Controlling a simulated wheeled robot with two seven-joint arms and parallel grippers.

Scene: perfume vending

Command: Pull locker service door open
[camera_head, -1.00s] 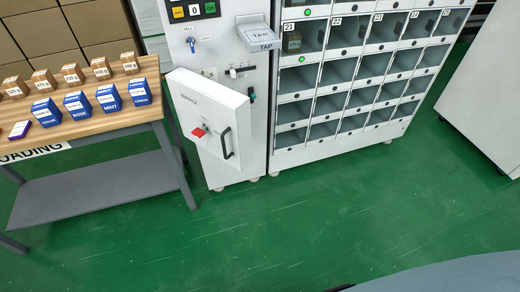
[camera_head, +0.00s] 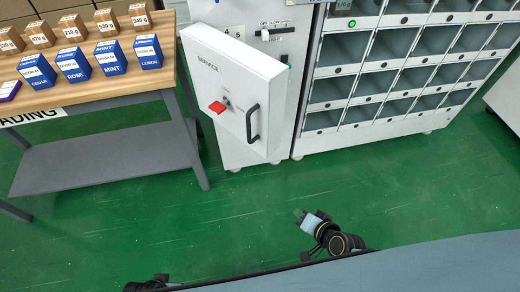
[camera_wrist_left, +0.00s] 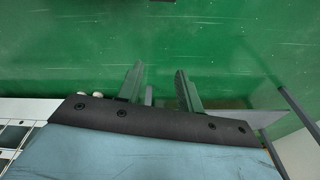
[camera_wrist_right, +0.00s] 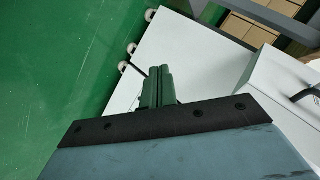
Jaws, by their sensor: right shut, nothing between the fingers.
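The white service door (camera_head: 225,70) stands swung partly out from the locker front, turned at an angle, in the head view. It bears the word SERVICE, a red latch (camera_head: 217,107) and a black bar handle (camera_head: 252,123) near its right edge. My right gripper (camera_head: 301,214) is shut and empty, right of and nearer than the door, apart from the handle. In the right wrist view its fingers (camera_wrist_right: 160,70) are together, with the door (camera_wrist_right: 285,80) and part of the handle (camera_wrist_right: 303,96) at the right. My left gripper (camera_wrist_left: 159,70) is open and empty over green floor.
A wooden table (camera_head: 100,92) with blue boxes and brown cartons stands left of the door, above a grey shelf (camera_head: 100,160). The locker's open compartments (camera_head: 385,80) are to the right. Green floor (camera_head: 230,215) is clear in front.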

